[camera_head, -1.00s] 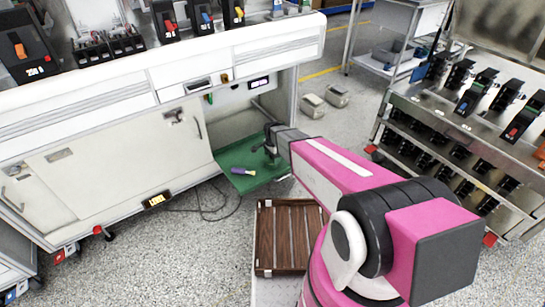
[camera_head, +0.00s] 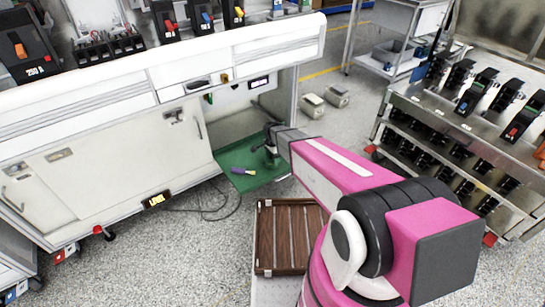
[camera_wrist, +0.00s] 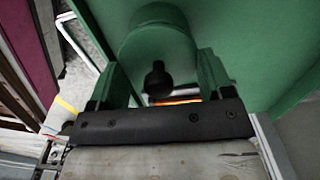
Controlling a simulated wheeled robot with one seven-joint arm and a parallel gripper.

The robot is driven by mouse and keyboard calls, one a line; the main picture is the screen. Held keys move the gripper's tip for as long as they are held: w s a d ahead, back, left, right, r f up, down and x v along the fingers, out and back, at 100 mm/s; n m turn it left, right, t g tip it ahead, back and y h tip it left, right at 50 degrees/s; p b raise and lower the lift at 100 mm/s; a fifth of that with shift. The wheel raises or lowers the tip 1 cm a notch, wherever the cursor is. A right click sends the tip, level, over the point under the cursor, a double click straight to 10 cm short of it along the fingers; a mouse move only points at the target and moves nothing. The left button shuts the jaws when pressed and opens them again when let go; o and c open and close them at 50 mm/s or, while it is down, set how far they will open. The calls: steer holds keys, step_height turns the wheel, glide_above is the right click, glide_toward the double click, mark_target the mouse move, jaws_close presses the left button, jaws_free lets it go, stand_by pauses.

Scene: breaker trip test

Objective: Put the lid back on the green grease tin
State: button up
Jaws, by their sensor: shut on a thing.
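My gripper (camera_head: 270,150) is low over the green tray (camera_head: 235,182) at the open bay of the white bench. In the wrist view, the fingers of my gripper (camera_wrist: 160,62) stand on both sides of a round green lid (camera_wrist: 157,45) with a black knob (camera_wrist: 158,80). The gripper is shut on this lid. The knob points back toward the wrist. The tin cannot be told apart from the lid and the green surface, so I cannot tell whether the lid is seated on it. In the head view my gripper and arm hide both.
A purple-handled brush (camera_head: 243,171) lies on the tray, left of my gripper. A brown slatted crate (camera_head: 288,235) stands in front. The white bench (camera_head: 120,150) is at left; a metal rack (camera_head: 440,110) with breakers is at right. A dark cable lies on the floor.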

steer(key=shift+f, duration=0.1)
stand_by(0.8)
steer(key=o, duration=0.9)
steer(key=shift+r, duration=0.2)
steer(key=shift+r, duration=3.3)
jaws_close()
